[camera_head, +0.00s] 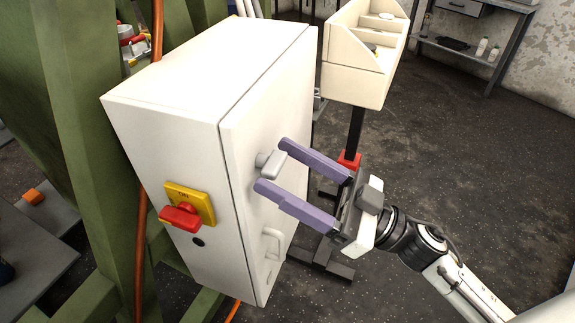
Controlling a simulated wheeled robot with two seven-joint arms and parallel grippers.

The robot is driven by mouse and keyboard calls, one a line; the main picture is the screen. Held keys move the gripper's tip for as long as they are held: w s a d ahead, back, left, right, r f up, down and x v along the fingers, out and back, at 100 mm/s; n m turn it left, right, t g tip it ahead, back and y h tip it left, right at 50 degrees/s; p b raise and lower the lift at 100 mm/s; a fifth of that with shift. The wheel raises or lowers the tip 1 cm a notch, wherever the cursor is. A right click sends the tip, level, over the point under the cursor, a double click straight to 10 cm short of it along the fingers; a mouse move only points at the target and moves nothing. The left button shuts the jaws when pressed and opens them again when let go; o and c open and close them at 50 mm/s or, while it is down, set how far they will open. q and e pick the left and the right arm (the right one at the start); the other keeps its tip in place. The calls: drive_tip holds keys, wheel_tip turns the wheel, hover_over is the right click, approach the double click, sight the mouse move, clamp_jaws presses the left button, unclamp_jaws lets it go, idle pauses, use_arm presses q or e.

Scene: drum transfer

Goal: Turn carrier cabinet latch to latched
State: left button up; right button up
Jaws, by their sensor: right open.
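The white carrier cabinet (180,90) stands at the left centre with its door (270,110) closed against the body. The latch (271,161), a light grey knob with a short lever, sticks out from the door. My right gripper (270,166) is open, with one purple finger above the latch and one below it. The fingertips are close to the door; I cannot tell if they touch the latch. Whether the latch is latched cannot be told. My left gripper is not in view.
A red rotary switch on a yellow plate (190,206) sits on the cabinet's near side. A door handle (272,243) is below the latch. A green frame (80,130) stands behind the cabinet. A cream bin stand (358,75) is behind. Dark floor is open at right.

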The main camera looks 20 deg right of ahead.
drive_tip(key=c, duration=1)
drive_tip(key=shift+c, duration=0.2)
drive_tip(key=shift+n+g, duration=0.3)
drive_tip(key=shift+n, duration=0.1)
drive_tip(key=n+g, duration=0.1)
drive_tip(key=n, duration=0.2)
drive_tip(key=n+g+y, duration=0.1)
drive_tip(key=n+g, duration=0.1)
drive_tip(key=n, duration=0.2)
drive_tip(key=n+g+y, duration=0.1)
drive_tip(key=n+g, duration=0.1)
drive_tip(key=n, duration=0.2)
drive_tip(key=shift+w+d+r, duration=0.15)
drive_tip(key=shift+w, duration=0.1)
drive_tip(key=n+g, duration=0.1)
drive_tip(key=n, duration=0.2)
drive_tip(key=n+g+p, duration=0.1)
drive_tip(key=n, duration=0.1)
drive_tip(key=shift+r+n+g+h, duration=0.15)
drive_tip(key=shift+n+g+h, duration=0.15)
drive_tip(key=shift+n, duration=0.1)
drive_tip(key=n, duration=0.2)
drive_tip(key=n+h, duration=0.1)
drive_tip(key=n, duration=0.1)
drive_tip(key=shift+r+n+g+h, duration=0.1)
drive_tip(key=shift+n+g+h, duration=0.2)
drive_tip(key=shift+n+g, duration=0.1)
drive_tip(key=shift+w+p, duration=0.1)
drive_tip(key=shift+p, duration=0.2)
